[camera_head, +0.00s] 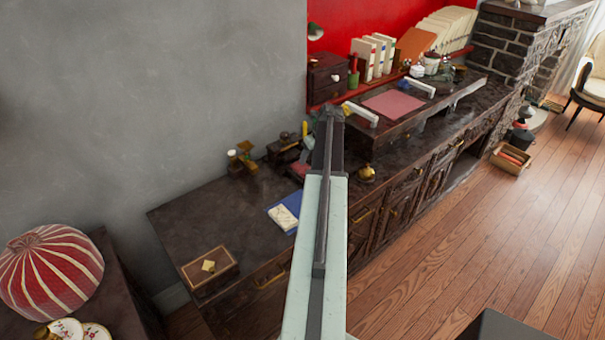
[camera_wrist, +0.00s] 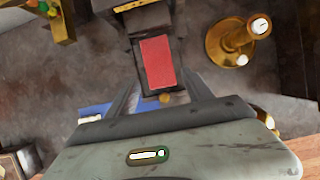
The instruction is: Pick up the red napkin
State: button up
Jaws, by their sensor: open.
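A small flat red rectangle (camera_wrist: 158,63), which looks like the red napkin, lies on a dark box-like object (camera_wrist: 152,22) in the wrist view. In the head view a small red patch (camera_head: 299,170) beside my arm appears to be the same thing, partly hidden. My gripper (camera_wrist: 160,82) is open and empty, its two fingers on either side of the red rectangle's near end. Whether they touch the box, I cannot tell. In the head view my arm hides the fingers.
A blue book (camera_head: 286,210) with a pale item on it lies near the red thing. A brass bell (camera_head: 367,173) stands to the right, a brown box (camera_head: 208,269) at front left. A larger pinkish-red sheet (camera_head: 393,103) lies farther back. Bare desk top (camera_head: 195,215) is at left.

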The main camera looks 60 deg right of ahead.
aim_at(304, 169)
jog(key=b+x, duration=0.7)
jog(key=x, duration=0.1)
jog(key=shift+s+a+f, duration=0.1)
jog(key=shift+a, duration=0.1)
jog(key=c, duration=1)
notch_tip(304, 169, up, 10)
jog(key=p, duration=1)
jog(key=shift+r, duration=0.25)
